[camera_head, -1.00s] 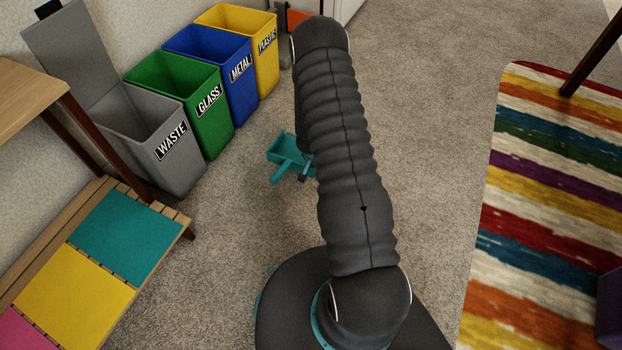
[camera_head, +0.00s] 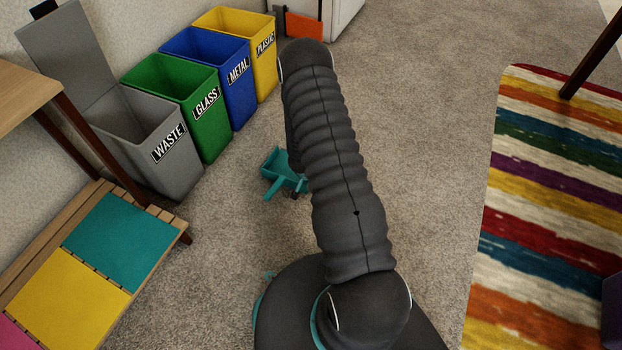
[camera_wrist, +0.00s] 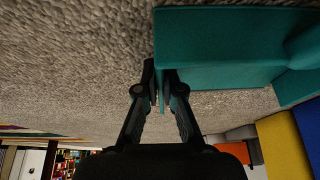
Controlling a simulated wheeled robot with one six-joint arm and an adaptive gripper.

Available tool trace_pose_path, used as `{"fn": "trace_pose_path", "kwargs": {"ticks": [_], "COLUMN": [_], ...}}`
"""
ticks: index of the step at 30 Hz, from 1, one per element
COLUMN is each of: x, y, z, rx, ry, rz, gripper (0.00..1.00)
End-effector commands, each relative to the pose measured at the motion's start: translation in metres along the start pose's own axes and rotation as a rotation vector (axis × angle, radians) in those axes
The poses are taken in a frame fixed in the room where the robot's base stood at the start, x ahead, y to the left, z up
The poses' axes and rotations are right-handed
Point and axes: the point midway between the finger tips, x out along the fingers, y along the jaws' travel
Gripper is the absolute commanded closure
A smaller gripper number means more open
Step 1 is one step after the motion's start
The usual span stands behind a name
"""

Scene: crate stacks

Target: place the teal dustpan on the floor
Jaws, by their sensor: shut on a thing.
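The teal dustpan (camera_head: 281,173) shows in the head view just left of my arm, over the carpeted floor (camera_head: 232,225). In the wrist view the dustpan (camera_wrist: 225,47) fills the upper right. My gripper (camera_wrist: 158,80) is shut on the dustpan's edge, with a finger on each side of the wall. My arm hides part of the dustpan in the head view. I cannot tell whether the dustpan touches the floor.
Grey waste (camera_head: 183,178), green glass (camera_head: 212,145), blue metal (camera_head: 240,108) and yellow plastic (camera_head: 266,75) bins line the left wall. A slatted bench (camera_head: 150,262) with coloured pads stands at left. A striped rug (camera_head: 545,215) lies at right. Carpet between is clear.

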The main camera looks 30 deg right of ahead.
Motion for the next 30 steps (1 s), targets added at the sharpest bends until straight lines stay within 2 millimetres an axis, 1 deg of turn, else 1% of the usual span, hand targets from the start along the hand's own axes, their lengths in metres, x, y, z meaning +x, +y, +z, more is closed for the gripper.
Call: {"fn": "trace_pose_path", "kwargs": {"ticks": [1,3,5,13,17,20,30], "x": [0.003,0.002,0.002,0.002,-0.005,-0.017,-0.084], "y": [0.000,0.000,0.000,0.000,0.000,-0.001,-0.001], "z": [0.001,0.001,0.001,0.001,-0.001,-0.002,-0.002], "rx": [0.000,0.000,0.000,0.000,0.000,-0.001,-0.001], "ry": [0.000,0.000,0.000,0.000,0.000,0.000,0.001], "rz": [0.000,0.000,0.000,0.000,0.000,-0.001,-0.001], "gripper": [1.00,0.82,0.69,0.69,0.69,0.69,0.69]}}
